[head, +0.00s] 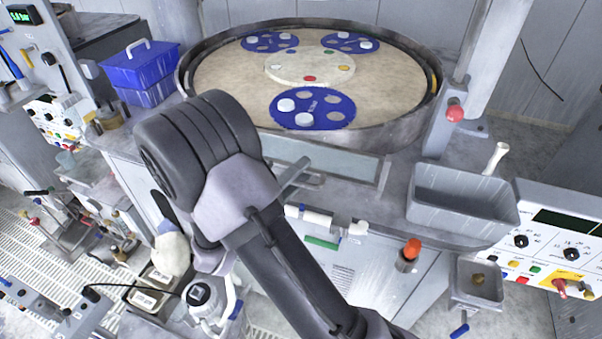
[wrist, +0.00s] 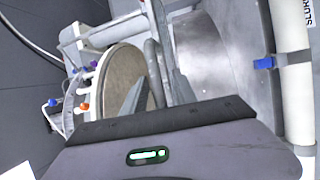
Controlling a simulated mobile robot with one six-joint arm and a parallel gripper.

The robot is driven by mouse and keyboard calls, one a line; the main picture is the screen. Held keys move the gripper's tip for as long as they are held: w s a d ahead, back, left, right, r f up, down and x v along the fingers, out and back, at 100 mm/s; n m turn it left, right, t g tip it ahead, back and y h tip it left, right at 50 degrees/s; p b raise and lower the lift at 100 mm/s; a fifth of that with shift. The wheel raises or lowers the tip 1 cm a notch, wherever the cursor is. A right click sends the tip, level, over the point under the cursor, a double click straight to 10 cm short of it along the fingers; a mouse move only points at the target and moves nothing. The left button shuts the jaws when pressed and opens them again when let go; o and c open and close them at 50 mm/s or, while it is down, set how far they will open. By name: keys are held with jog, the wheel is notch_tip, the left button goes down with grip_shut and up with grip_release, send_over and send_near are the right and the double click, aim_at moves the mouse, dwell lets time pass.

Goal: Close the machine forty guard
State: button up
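My gripper (wrist: 157,90) shows in the wrist view with its two dark fingers apart. A grey bar (wrist: 152,62) runs between or just behind them; I cannot tell whether they touch it. The gripper is hidden behind my arm in the head view. A large polishing machine with a round beige platen (head: 225,85) stands at the top centre of the head view. A pale, see-through-looking panel (head: 345,170) is on its front, with a grey bar (head: 293,176) at its left, partly behind my arm. No number forty is readable, so I cannot tell which part is the guard.
A blue box (head: 140,68) stands left of the platen. A grey bin (head: 465,195) and a control panel (head: 565,240) are at the right.

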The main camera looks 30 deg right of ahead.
jog(key=shift+w+d, duration=0.1)
jog(key=shift+d, duration=0.1)
jog(key=shift+c, duration=0.2)
grip_shut()
jog(key=shift+r, duration=0.15)
dwell(1.0)
